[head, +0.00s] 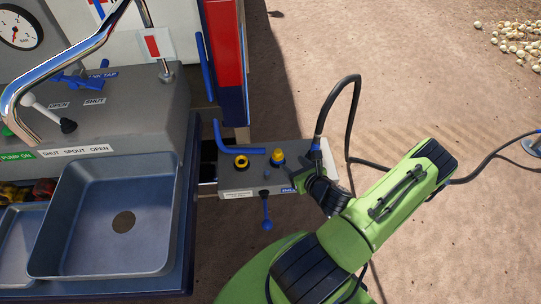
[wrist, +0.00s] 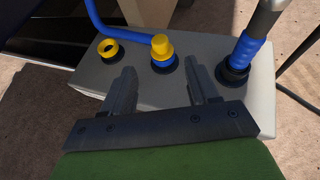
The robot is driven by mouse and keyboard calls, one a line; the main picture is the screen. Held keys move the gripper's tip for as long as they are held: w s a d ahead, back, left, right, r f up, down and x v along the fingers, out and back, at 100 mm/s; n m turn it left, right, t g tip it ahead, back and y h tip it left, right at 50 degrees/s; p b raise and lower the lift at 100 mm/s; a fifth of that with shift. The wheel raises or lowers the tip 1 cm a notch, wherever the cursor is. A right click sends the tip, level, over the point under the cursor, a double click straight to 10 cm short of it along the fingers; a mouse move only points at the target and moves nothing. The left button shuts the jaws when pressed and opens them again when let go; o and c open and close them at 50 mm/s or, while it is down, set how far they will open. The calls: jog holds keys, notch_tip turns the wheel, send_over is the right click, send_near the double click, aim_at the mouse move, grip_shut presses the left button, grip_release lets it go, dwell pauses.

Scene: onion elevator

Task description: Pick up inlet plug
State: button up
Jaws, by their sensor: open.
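A yellow plug (head: 277,157), which I take to be the inlet plug, stands upright on the grey box beside the sink. In the wrist view the yellow plug (wrist: 161,46) has a narrower top and sits at a port with a blue collar and dark ring. My gripper (wrist: 160,75) is open and empty. Its two fingers point toward the plug, one on each side in the picture, with the tips short of it. In the head view my gripper (head: 297,180) is at the box's near right side, partly hidden by my wrist.
A yellow ring (wrist: 107,50) sits on another port to the left. A blue hose connector (wrist: 244,57) stands upright at the right port, with a black hose (head: 352,110) looping away. A bent blue pipe (head: 235,148) runs behind. A blue-handled lever (head: 266,212) hangs on the box's front.

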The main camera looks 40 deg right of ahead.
aim_at(276, 151)
jog(key=b+x, duration=0.5)
jog(key=x, duration=0.8)
jog(key=shift+w+f, duration=0.2)
jog(key=shift+r, duration=0.1)
jog(key=shift+c, duration=0.2)
jog(key=shift+s, duration=0.1)
jog(key=c, duration=1)
